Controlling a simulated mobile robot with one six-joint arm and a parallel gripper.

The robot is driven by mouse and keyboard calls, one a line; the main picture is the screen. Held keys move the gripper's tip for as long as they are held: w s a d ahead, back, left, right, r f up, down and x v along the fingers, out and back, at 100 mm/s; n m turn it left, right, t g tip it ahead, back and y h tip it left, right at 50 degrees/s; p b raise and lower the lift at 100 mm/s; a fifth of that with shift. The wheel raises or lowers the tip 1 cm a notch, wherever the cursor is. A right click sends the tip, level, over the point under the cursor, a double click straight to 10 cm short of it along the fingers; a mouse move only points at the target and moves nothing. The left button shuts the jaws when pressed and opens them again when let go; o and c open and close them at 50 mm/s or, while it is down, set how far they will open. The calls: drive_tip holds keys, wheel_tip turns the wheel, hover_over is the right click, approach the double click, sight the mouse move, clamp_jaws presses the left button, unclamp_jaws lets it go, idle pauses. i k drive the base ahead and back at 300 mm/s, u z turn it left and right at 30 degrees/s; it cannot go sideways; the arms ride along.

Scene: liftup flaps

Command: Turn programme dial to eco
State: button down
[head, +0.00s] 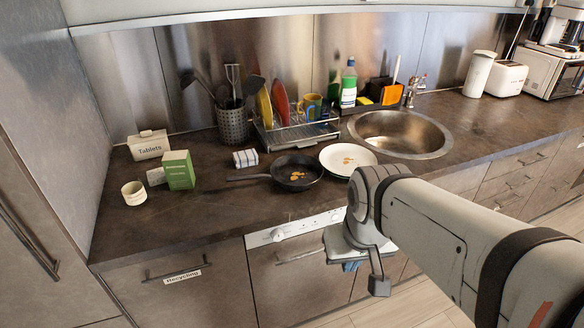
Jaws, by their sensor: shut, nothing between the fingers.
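The dishwasher (290,275) is built in under the worktop, with a white control panel (310,223) along its top edge. A round white programme dial (278,235) sits near the left end of the panel. Its markings and pointer are too small to read. My gripper (350,266) is in front of the right part of the dishwasher, to the right of the dial and apart from it. It is shut and empty. My wrist covers much of it and the right end of the panel.
The dishwasher's bar handle (300,254) runs below the panel. A drawer marked Recycling (182,277) is to the left. On the worktop above are a frying pan (296,172), a white plate (347,159) and a dish rack (295,132).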

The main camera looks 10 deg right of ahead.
sight(276, 235)
drive_tip(key=z, duration=1.15)
drive_tip(key=k, duration=1.6)
drive_tip(key=u, duration=0.4)
drive_tip(key=i, duration=1)
drive_tip(key=u, duration=0.1)
